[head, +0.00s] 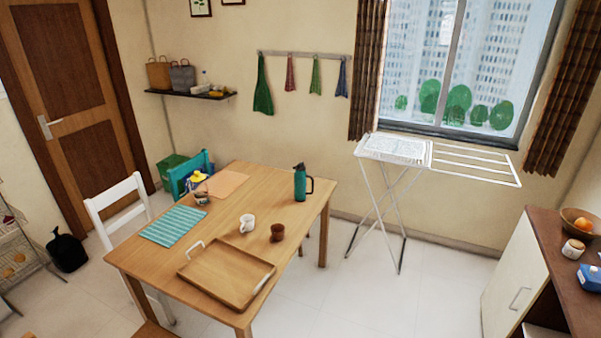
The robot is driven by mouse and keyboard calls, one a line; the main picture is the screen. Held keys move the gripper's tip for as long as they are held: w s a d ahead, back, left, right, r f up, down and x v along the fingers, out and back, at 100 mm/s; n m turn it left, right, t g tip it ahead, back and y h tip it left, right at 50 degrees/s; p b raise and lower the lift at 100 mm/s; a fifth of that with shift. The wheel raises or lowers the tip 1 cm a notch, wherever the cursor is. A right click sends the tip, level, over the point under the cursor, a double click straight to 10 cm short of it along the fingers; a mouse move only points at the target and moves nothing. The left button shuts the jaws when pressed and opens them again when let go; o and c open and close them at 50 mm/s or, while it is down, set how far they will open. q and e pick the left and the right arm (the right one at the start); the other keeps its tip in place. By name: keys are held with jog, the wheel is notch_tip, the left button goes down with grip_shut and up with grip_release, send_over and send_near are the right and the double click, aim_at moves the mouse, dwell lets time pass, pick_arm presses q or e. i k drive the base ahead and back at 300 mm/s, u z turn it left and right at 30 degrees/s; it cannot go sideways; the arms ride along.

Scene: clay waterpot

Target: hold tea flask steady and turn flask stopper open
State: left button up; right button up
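A teal flask (300,184) with a dark handle on its right side stands upright near the far right corner of the wooden table (220,235). Its dark stopper (299,167) sits on top; whether it is turned is too small to tell. Neither of my grippers shows in the head view, and nothing touches the flask.
A wooden tray (228,272), white mug (247,223), brown cup (277,232), striped mat (173,226) and small bowl (201,198) are on the table. A white chair (121,204) stands left, a drying rack (400,152) right.

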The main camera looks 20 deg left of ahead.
aim_at(300, 167)
jog(key=z, duration=0.25)
jog(key=i, duration=1.25)
jog(key=u, duration=0.8)
jog(key=i, duration=0.75)
jog(key=u, duration=0.65)
